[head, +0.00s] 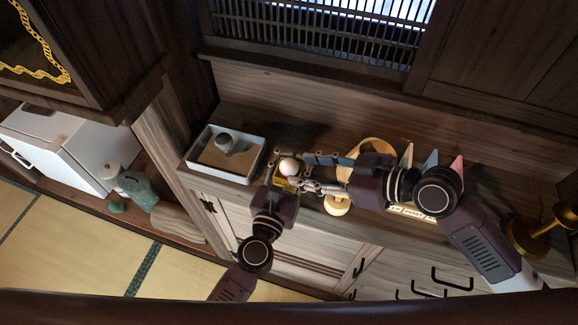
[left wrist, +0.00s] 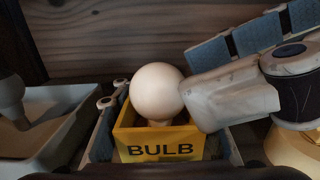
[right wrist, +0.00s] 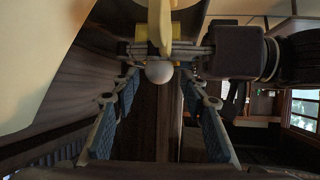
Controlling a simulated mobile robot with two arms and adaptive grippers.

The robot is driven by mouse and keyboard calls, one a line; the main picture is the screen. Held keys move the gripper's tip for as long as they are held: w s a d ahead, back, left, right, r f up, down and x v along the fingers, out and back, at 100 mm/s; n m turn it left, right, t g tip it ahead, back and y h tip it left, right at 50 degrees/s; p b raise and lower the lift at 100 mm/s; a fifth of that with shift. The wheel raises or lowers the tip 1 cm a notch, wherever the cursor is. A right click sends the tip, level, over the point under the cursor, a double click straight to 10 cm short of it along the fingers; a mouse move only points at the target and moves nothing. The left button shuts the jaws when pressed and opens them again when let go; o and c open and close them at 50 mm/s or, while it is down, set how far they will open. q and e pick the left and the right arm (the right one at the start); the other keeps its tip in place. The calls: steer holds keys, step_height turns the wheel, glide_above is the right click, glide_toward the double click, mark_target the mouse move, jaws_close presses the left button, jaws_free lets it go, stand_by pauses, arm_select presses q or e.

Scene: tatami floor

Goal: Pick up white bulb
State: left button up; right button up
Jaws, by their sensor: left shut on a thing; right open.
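The white bulb (head: 289,166) stands upright in a small yellow box (left wrist: 160,143) marked BULB, on the wooden cabinet top. My left gripper (head: 282,177) is shut on the box, with one finger along each side, as the left wrist view shows. My right gripper (head: 302,172) reaches in from the right, open, with its fingertips close to the bulb. In the right wrist view the bulb (right wrist: 159,72) shows beyond and between the open fingers. I cannot tell whether they touch it. In the left wrist view a right finger and pale link lie just right of the bulb (left wrist: 157,92).
A pale tray (head: 256,172) with a grey object in it stands left of the box. A yellow round object (head: 337,206) sits at the cabinet's front edge, below my right gripper. Colored upright pieces (head: 456,166) and a brass stand (head: 530,238) are to the right.

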mark_target(297, 170)
arm_select(q)
steer(key=shift+o, duration=0.2)
arm_select(e)
steer(key=x, duration=0.3)
steer(key=shift+w+a+f, duration=0.15)
steer(key=shift+w+a, duration=0.1)
steer(key=shift+f, duration=0.1)
steer(key=shift+f, duration=0.1)
steer(key=c, duration=0.6)
arm_select(q)
steer(key=shift+c, duration=0.2)
arm_select(e)
step_height(297, 170, up, 10)
steer(key=shift+r, duration=0.2)
arm_select(q)
steer(key=o, duration=1.6)
